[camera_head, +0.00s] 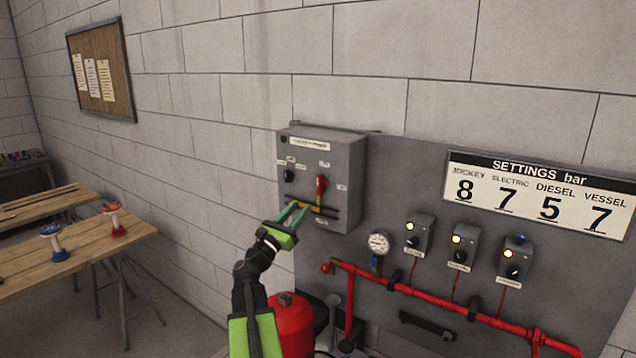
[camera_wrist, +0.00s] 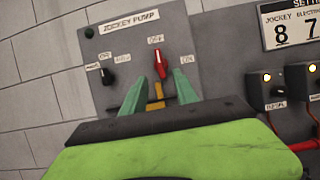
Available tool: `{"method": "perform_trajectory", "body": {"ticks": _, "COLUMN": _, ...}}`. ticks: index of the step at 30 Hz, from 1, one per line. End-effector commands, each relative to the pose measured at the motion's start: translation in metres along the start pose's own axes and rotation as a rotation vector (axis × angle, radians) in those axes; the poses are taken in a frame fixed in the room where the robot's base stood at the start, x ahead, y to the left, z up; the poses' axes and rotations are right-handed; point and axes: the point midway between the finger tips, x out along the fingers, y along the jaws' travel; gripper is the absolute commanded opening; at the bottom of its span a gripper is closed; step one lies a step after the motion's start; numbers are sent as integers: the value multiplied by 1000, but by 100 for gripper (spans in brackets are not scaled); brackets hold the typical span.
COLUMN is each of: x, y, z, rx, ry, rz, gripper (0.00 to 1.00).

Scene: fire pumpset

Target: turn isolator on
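The isolator is a red handle (camera_head: 322,186) on the grey jockey pump box (camera_head: 349,160), mounted on the wall panel. In the wrist view the red handle (camera_wrist: 160,63) stands nearly upright below a label that seems to read OFF, with an ON label to its right. My gripper (camera_head: 299,212) is in front of the lower part of the box. Its green fingers (camera_wrist: 158,88) are apart, one on each side below the handle, with a yellow piece between them. I cannot tell whether they touch anything. A black knob (camera_wrist: 108,76) sits left of the handle.
A settings board (camera_head: 540,193) hangs at the right. A pressure gauge (camera_head: 379,243), several small switch boxes (camera_head: 417,234) and red pipes (camera_head: 440,302) are on the panel. A red tank (camera_head: 292,325) stands below. Wooden tables (camera_head: 80,250) are at the left.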

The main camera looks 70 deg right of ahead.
Motion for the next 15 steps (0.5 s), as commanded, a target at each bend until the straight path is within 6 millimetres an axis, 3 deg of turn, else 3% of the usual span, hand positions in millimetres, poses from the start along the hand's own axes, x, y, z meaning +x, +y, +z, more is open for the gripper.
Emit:
{"method": "perform_trajectory", "body": {"ticks": 1, "x": 18, "y": 2, "z": 4, "rx": -1, "ry": 0, "rz": -2, "gripper": 35}}
{"method": "perform_trajectory", "body": {"ticks": 6, "x": 61, "y": 1, "z": 4, "rx": 0, "ry": 0, "rz": -3, "gripper": 35}}
{"method": "perform_trajectory", "body": {"ticks": 10, "x": 88, "y": 1, "z": 3, "rx": 0, "ry": 0, "rz": -2, "gripper": 35}}
{"method": "perform_trajectory", "body": {"ticks": 15, "x": 109, "y": 1, "z": 1, "rx": 2, "ry": 0, "rz": -1, "gripper": 35}}
